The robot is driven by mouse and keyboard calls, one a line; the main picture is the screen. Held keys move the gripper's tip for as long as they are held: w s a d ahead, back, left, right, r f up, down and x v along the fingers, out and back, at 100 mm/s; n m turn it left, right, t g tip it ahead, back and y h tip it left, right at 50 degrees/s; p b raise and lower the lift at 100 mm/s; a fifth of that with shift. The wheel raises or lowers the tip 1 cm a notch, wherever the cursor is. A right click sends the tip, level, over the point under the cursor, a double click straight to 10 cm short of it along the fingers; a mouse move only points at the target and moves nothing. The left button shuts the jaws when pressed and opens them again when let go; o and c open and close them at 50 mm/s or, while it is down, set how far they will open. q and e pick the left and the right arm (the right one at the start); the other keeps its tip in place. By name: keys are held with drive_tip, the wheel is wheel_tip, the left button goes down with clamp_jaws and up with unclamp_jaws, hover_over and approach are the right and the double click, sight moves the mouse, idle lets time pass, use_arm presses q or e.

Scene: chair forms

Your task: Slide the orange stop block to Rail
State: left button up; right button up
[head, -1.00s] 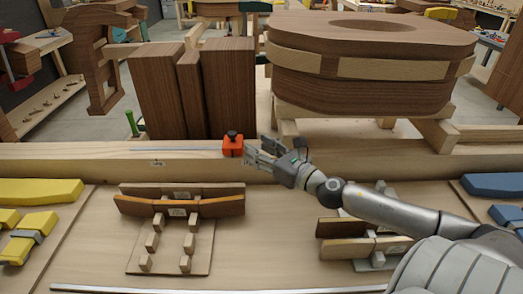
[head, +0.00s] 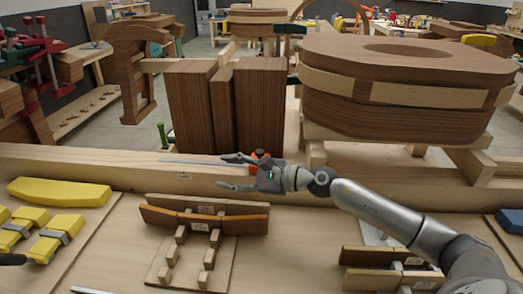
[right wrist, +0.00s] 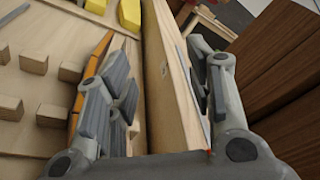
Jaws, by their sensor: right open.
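The orange stop block (head: 259,157) sits on the long wooden beam (head: 100,159) at the back of the bench. A thin metal rail strip (head: 193,163) lies along the beam to the left of the block. My right gripper (head: 230,172) is open, fingers pointing left, in front of the block. In the right wrist view the beam edge (right wrist: 165,75) shows between its spread fingers, and a tiny orange-red speck shows near the palm. I cannot tell whether the gripper touches the block.
A wooden jig (head: 205,210) with upright pegs stands on the bench in front. Yellow pieces (head: 60,192) lie at left, and another jig (head: 395,257) lies at right. Dark wood panels (head: 192,105) and a stacked seat form (head: 400,85) rise behind the beam.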

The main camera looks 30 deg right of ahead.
drive_tip(key=a+n+g, duration=0.3)
drive_tip(key=n, duration=0.2)
drive_tip(key=n+g+h, duration=0.5)
drive_tip(key=n+h, duration=0.6)
drive_tip(key=h, duration=0.1)
approach(260, 152)
drive_tip(key=p+x, duration=0.2)
drive_tip(key=x, duration=0.5)
drive_tip(key=shift+w+d, duration=0.1)
drive_tip(key=shift+w, duration=0.05)
drive_tip(key=shift+w+f, duration=0.2)
drive_tip(key=shift+f, duration=0.45)
clamp_jaws()
